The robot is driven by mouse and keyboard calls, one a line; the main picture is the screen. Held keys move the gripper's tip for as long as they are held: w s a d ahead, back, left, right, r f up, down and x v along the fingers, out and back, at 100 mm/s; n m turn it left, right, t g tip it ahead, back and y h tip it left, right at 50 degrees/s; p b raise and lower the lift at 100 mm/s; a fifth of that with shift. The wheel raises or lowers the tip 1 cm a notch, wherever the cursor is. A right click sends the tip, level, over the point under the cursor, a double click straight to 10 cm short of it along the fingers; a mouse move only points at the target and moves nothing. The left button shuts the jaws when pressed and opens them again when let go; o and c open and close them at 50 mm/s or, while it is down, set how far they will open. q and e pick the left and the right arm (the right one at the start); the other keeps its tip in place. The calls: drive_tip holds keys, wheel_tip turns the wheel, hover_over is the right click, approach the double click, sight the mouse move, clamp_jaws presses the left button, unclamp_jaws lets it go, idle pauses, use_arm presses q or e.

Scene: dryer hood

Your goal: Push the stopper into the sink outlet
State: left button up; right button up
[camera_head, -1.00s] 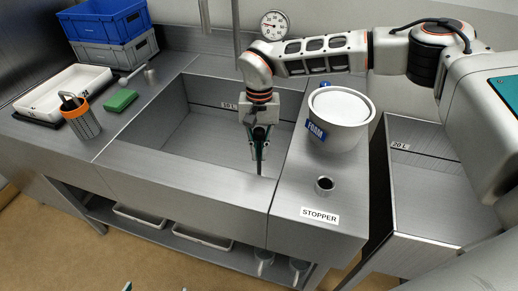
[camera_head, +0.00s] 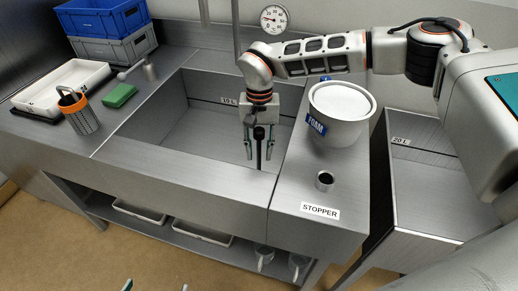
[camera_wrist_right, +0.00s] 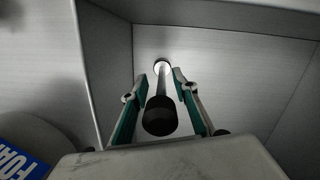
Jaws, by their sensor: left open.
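The stopper (camera_head: 259,152) stands in the sink (camera_head: 205,132). My right gripper (camera_head: 260,150) is open around the stopper, with a finger on each side. The gaps show in the wrist view, where the right gripper (camera_wrist_right: 160,84) holds nothing. My left gripper (camera_head: 155,286) shows only as fingertips at the bottom edge, open.
A STOPPER label (camera_head: 320,210) lies in front. An orange-rimmed basket (camera_head: 79,112), green sponge (camera_head: 119,95) and white tray (camera_head: 62,88) are at left.

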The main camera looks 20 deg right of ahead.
sight(258, 132)
drive_tip(key=r, duration=0.4)
drive_tip(key=w+r, duration=0.1)
drive_tip(key=r, duration=0.7)
drive_tip(key=shift+w+d, duration=0.15)
drive_tip(key=shift+d, duration=0.05)
drive_tip(key=shift+f, duration=0.1)
